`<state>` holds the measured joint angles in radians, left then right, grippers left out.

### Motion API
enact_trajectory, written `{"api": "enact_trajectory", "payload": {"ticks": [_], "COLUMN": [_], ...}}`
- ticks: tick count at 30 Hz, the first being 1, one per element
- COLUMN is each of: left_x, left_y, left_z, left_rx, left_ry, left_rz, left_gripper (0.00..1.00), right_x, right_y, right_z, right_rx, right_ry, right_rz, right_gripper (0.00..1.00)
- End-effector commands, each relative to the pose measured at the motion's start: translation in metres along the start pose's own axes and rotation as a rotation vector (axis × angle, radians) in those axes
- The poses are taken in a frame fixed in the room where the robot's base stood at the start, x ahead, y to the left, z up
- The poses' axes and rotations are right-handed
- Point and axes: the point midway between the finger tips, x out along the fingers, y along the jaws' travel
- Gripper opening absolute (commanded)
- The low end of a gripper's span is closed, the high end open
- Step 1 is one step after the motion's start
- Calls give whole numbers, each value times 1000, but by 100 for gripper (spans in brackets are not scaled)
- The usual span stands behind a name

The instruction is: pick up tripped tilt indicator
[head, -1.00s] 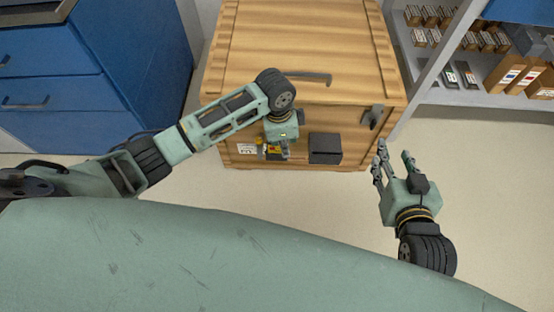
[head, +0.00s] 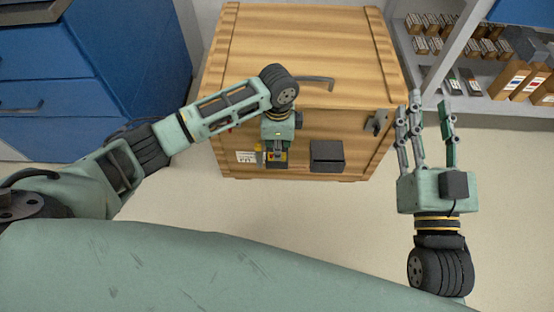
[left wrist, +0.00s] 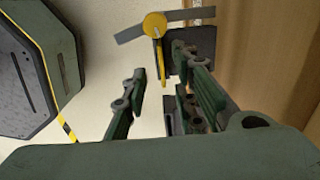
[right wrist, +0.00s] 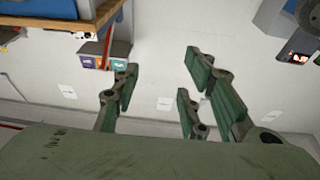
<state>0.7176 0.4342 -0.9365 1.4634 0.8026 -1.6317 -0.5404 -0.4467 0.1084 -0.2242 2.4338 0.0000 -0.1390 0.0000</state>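The wooden crate (head: 305,60) stands ahead, and my left gripper (head: 275,156) is low in front of its near face. In the left wrist view a device with a yellow disc (left wrist: 155,25), a grey crossbar and a yellow pointer sits against a dark plate (left wrist: 203,45) by the crate wall; it looks like the tilt indicator. My left gripper's fingers (left wrist: 165,95) are spread, with the yellow pointer just beyond them. In the head view the gripper largely hides the device. My right gripper (head: 425,120) is open and empty, right of the crate.
A grey latch (head: 376,122) is further right. Blue drawers (head: 90,80) stand left, a stocked shelf (head: 475,70) right. Floor in front is clear.

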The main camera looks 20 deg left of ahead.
Motion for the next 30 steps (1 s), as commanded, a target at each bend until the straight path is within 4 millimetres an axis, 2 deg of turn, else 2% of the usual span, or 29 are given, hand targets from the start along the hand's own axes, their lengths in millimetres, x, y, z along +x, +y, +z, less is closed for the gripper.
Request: {"api": "enact_trajectory", "payload": {"ticks": [9,15,19,26,30], "left_x": [26,38,40,40,40], "left_y": [-2,-3,-3,-2,-2], "left_z": [3,3,3,3,3], "left_rx": [-1,-2,-1,-1,-1], "left_ry": [-1,0,0,0,0], "left_rz": [0,-1,-1,-1,-1], "left_gripper": [26,26,26,26,14], "right_x": [-10,-23,-28,-28,-28], "right_y": [-8,-10,-11,-11,-11], "right_z": [-61,-91,-99,-100,-100], "right_rx": [13,20,23,23,23], "right_ry": [332,491,534,539,538], "right_rz": [-17,-23,-24,-24,-24], "right_gripper": [40,40,40,40,40]}}
